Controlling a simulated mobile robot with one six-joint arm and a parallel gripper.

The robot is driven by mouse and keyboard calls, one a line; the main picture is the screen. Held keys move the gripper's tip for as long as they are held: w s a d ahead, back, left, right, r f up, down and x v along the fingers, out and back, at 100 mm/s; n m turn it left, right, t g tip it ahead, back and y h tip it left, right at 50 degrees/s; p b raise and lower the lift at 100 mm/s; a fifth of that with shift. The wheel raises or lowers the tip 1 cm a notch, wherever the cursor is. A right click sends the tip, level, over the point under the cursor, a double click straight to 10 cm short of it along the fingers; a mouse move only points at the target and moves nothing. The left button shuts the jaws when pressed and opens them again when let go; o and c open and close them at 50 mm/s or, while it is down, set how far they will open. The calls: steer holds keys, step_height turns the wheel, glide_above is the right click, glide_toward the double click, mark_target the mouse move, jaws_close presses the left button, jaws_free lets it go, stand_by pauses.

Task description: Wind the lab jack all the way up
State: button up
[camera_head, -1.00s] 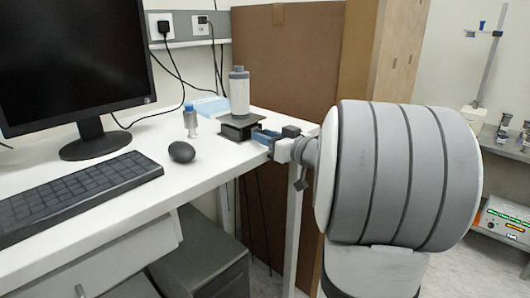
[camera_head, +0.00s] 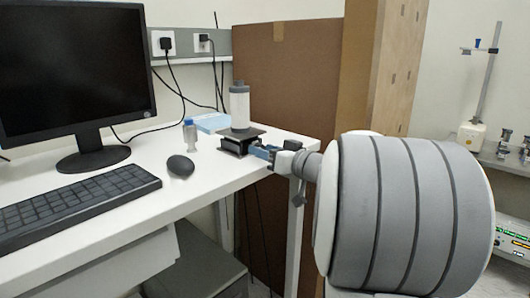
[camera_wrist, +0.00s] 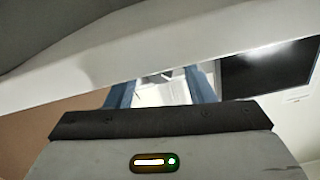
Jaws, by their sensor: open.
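The lab jack (camera_head: 240,146) is a low black stand near the white desk's right end, with a flat dark top plate (camera_head: 250,131). It looks nearly collapsed. A grey and white cylinder (camera_head: 239,108) stands upright on it. My gripper (camera_head: 262,152), with blue fingers, is at the jack's right side, level with its body. Its jaws are open. The jack's knob is not visible in the head view; the fingers cover that side, and I cannot tell whether they touch it. In the wrist view my gripper (camera_wrist: 160,88) shows two blue fingers apart, with pale, unclear shapes between them.
A small blue-capped bottle (camera_head: 190,135) and a light blue box (camera_head: 213,122) stand near the jack. A mouse (camera_head: 180,165), keyboard (camera_head: 68,208) and monitor (camera_head: 75,65) fill the desk's left part. A brown panel (camera_head: 290,85) stands behind the desk's right end.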

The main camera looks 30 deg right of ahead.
steer(key=shift+s, duration=0.15)
steer(key=v, duration=0.7)
steer(key=shift+s+d, duration=0.15)
steer(key=shift+s, duration=0.1)
